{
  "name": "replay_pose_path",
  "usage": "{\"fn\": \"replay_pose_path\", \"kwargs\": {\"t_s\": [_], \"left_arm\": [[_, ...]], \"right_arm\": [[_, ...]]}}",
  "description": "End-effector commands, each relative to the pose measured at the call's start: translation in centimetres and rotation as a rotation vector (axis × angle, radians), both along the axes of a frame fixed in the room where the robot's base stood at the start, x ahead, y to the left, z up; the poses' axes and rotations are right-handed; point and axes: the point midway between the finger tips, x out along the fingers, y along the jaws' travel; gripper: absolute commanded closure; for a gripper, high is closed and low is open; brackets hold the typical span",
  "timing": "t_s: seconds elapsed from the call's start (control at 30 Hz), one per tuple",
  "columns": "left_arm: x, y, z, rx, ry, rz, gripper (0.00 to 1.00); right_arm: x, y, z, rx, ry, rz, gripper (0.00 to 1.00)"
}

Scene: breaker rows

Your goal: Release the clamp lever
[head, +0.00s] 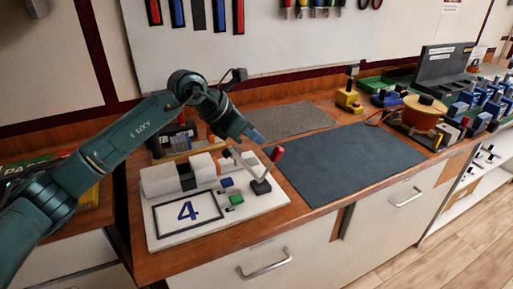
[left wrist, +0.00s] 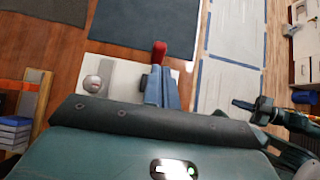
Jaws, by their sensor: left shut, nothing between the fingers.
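The clamp lever (head: 277,155) has a red handle on a grey arm that rises from a dark block (head: 260,186) on a white board (head: 225,215). Its red handle also shows in the left wrist view (left wrist: 159,50), just beyond my fingertips. My left gripper (head: 257,137) is shut and empty, pointing down, above and slightly left of the red handle in the head view. Its blue fingers (left wrist: 160,90) are together in the left wrist view. Whether they touch the lever I cannot tell. My right arm's end (left wrist: 243,104) shows small at the right of the left wrist view.
The board also bears white blocks (head: 160,181), a framed number 4 (head: 188,212), and small blue and green pieces. A bare dark mat (head: 350,160) lies to the right. A copper spool (head: 422,113) and several breakers stand farther right.

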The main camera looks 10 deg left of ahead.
Motion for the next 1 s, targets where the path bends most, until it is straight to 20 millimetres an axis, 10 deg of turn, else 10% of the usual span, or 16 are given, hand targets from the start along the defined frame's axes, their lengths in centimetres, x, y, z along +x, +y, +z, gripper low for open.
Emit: {"fn": "replay_pose_path", "kwargs": {"t_s": [0.4, 1.0], "left_arm": [[-1.1, 1.6, 7.6, 0.000, -0.005, 0.000, 1.00], [-1.2, 1.8, 8.3, 0.002, -0.002, 0.000, 1.00]], "right_arm": [[0.6, 0.6, 0.2, 0.017, -0.033, 0.004, 1.00], [0.5, 0.6, 0.2, 0.010, -0.034, 0.018, 1.00]]}}
